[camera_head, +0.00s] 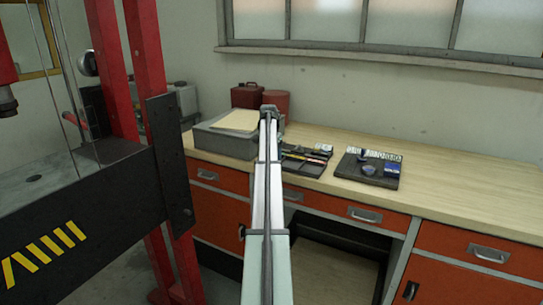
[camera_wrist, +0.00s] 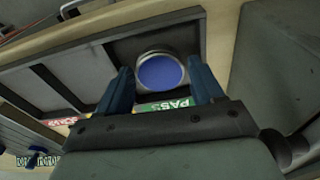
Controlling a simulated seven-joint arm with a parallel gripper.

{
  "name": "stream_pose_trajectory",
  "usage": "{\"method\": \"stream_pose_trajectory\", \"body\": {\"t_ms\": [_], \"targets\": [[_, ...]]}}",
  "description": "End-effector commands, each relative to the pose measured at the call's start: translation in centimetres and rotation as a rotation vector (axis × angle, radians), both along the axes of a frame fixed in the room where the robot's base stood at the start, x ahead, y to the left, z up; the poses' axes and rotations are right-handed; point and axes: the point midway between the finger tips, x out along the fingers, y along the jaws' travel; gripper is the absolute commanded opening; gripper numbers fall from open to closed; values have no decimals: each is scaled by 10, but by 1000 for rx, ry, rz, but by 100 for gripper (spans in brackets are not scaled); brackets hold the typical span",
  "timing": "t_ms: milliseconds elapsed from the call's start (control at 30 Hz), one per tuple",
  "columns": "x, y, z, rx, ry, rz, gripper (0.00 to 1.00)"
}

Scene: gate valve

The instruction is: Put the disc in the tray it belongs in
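The disc (camera_wrist: 160,71), blue-faced with a silver rim, shows in the wrist view between the two dark blue fingers of my gripper (camera_wrist: 160,75). A neighbouring compartment (camera_wrist: 48,92) with red and yellow labels looks empty. In the head view the dark tray (camera_head: 302,167) lies on the bench, partly behind my arm; the gripper and disc are hidden there.
A dark board (camera_head: 365,178) with small blue and white items lies right of the tray. A grey box (camera_head: 222,142) with a tan sheet stands to the left, red containers (camera_head: 246,96) behind. The wooden bench top (camera_head: 465,187) is clear on the right. A red and black press stands far left.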

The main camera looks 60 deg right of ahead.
Motion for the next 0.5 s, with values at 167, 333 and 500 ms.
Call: {"method": "stream_pose_trajectory", "body": {"t_ms": [167,333,500], "targets": [[0,0,1,0,0,0,67],[0,1,13,0,0,0,67],[1,4,41,-1,-1,0,67]]}}
